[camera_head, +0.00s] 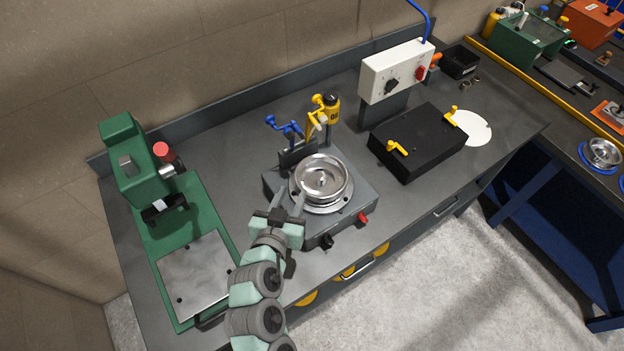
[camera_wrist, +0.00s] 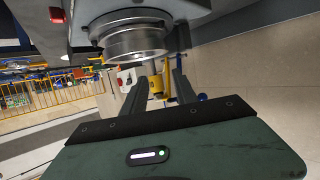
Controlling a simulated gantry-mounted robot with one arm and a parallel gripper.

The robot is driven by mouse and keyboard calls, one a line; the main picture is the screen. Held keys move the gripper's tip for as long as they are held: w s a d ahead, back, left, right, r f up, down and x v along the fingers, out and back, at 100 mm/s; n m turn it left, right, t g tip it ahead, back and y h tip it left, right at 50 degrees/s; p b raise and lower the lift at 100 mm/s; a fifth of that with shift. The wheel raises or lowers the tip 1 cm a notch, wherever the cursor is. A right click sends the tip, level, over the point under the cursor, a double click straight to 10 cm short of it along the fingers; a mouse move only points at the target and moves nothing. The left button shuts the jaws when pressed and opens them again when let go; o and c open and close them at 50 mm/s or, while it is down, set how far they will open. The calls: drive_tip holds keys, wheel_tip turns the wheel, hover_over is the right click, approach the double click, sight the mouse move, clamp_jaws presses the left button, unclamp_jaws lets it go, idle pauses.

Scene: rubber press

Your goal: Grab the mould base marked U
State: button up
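A shiny round metal mould part (camera_head: 324,177) sits on a dark grey block-shaped station (camera_head: 348,208) in the middle of the bench. I can read no U on it, so I cannot tell whether it is the base marked U. My gripper (camera_head: 288,200) is at the near left side of this round part, with its two fingers apart. In the wrist view my gripper (camera_wrist: 162,78) is open with nothing held between its fingers. The round metal part (camera_wrist: 130,40) shows there at the top, above the left finger. I cannot tell if a finger touches it.
Blue (camera_head: 284,127) and yellow (camera_head: 320,115) levers stand behind the station. A green press (camera_head: 195,225) is at left. A black box (camera_head: 417,143) with yellow handles and a white control box (camera_head: 397,72) are at right. Another silver round part (camera_head: 603,152) sits on the right bench.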

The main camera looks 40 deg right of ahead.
sight(320, 178)
drive_tip(key=d+f, duration=0.1)
drive_tip(key=d, duration=0.1)
drive_tip(key=d+f+m+g, duration=0.1)
drive_tip(key=d, duration=0.1)
drive_tip(key=d+f+g, duration=0.1)
drive_tip(key=d, duration=0.1)
drive_tip(key=shift+s+f+m+p, duration=0.1)
drive_tip(key=shift+s+m+p, duration=0.2)
drive_tip(key=shift+s+m, duration=0.1)
drive_tip(key=shift+p+x, duration=0.65)
drive_tip(key=shift+x, duration=2.25)
drive_tip(key=shift+h, duration=0.3)
clamp_jaws()
